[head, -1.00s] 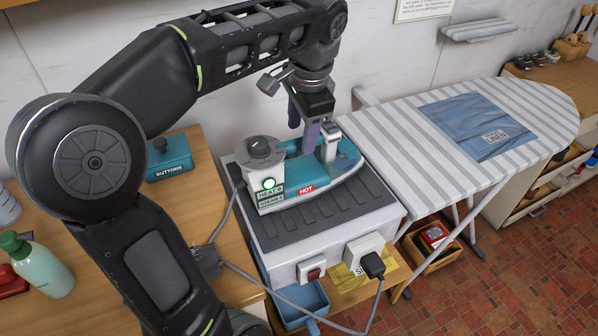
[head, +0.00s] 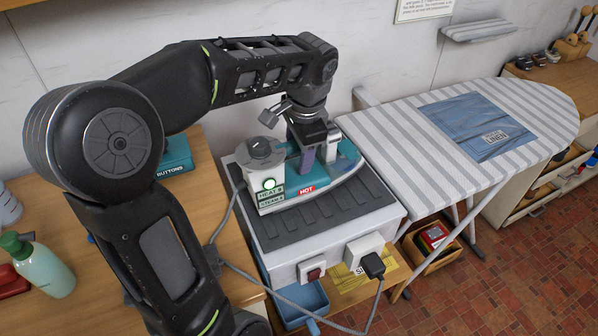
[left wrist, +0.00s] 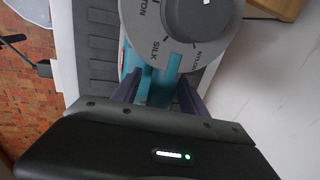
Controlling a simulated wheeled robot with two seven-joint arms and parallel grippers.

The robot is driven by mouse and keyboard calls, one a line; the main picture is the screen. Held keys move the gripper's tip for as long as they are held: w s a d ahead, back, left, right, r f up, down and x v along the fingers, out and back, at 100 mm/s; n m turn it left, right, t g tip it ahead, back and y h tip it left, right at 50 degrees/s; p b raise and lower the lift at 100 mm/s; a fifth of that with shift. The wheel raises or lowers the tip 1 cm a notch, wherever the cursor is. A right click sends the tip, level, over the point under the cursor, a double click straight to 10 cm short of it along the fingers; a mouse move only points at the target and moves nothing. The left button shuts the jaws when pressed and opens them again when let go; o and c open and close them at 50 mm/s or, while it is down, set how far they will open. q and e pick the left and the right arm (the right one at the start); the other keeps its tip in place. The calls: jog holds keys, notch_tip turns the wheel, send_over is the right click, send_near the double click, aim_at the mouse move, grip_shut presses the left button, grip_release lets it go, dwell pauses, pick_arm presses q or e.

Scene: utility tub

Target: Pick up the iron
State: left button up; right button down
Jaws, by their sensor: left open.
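The iron (head: 335,178) is teal and white with a red HOT label. It rests on the dark ribbed pad (head: 290,228) on top of a white box, with its grey dial at the left end. My left gripper (head: 318,158) is open, pointing down at the middle of the iron. In the left wrist view its two purple-grey fingers (left wrist: 158,90) stand on either side of a teal part of the iron (left wrist: 160,88), beside the dial (left wrist: 195,20). I cannot tell whether they touch it. My right gripper is not in view.
A cord runs from the iron's left end down to a plug (head: 373,264) on the box front. A striped ironing board (head: 400,150) stands close on the right. A teal buttons tin (head: 176,155) and a green bottle (head: 42,264) are on the wooden table at left.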

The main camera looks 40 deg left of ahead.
pick_arm(q)
jog(key=shift+c, duration=0.5)
grip_shut()
dwell(0.4)
jog(key=shift+w, duration=0.1)
